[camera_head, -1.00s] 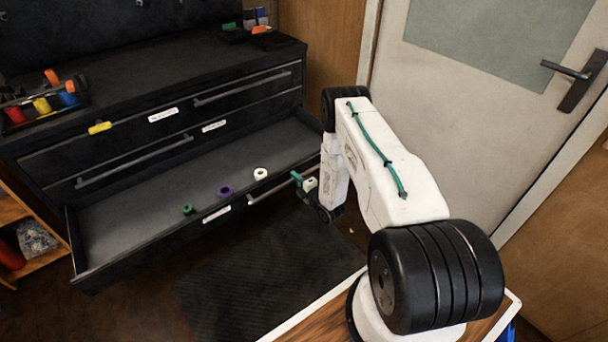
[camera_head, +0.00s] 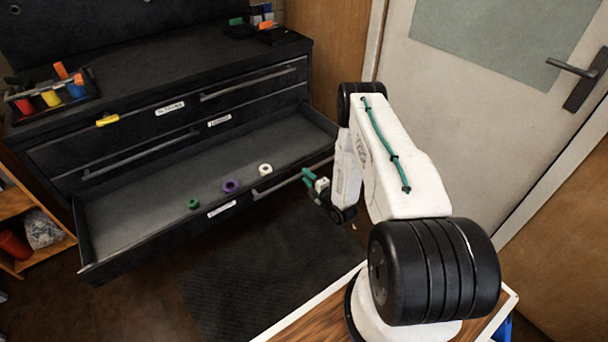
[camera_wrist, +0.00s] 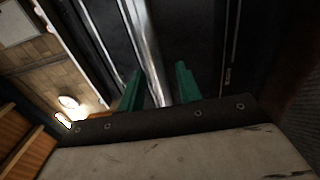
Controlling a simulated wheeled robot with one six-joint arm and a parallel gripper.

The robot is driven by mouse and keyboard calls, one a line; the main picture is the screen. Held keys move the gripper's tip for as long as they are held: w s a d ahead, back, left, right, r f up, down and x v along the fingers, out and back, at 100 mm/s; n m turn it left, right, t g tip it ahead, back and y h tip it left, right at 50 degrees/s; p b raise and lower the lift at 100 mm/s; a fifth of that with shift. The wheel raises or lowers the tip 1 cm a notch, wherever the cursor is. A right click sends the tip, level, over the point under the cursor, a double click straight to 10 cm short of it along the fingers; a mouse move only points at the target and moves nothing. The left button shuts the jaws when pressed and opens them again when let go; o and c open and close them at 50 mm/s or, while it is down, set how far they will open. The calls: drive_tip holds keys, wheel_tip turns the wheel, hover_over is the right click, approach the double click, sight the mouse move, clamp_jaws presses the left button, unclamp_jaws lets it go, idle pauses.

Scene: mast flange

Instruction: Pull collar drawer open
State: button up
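The collar drawer (camera_head: 140,212) is the lowest drawer of the black cabinet and stands pulled well out. A green collar (camera_head: 193,203), a purple collar (camera_head: 231,186) and a white collar (camera_head: 265,169) stand by its front. Its bar handle (camera_head: 262,190) runs along the front. My gripper (camera_head: 308,175) is at the right part of this handle. In the wrist view, the green fingers of my gripper (camera_wrist: 158,85) stand on either side of the silver handle bar (camera_wrist: 146,45), with narrow dark gaps between. They look open around it.
Two shut drawers with handles (camera_head: 140,155) are above. A tool tray (camera_head: 55,100) and a yellow item (camera_head: 107,120) are on or near the cabinet's top front edge. A dark mat (camera_head: 265,270) covers the floor in front. A door (camera_head: 480,110) is at the right.

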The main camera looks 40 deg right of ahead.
drive_tip(key=s, duration=0.5)
drive_tip(key=shift+d, duration=0.15)
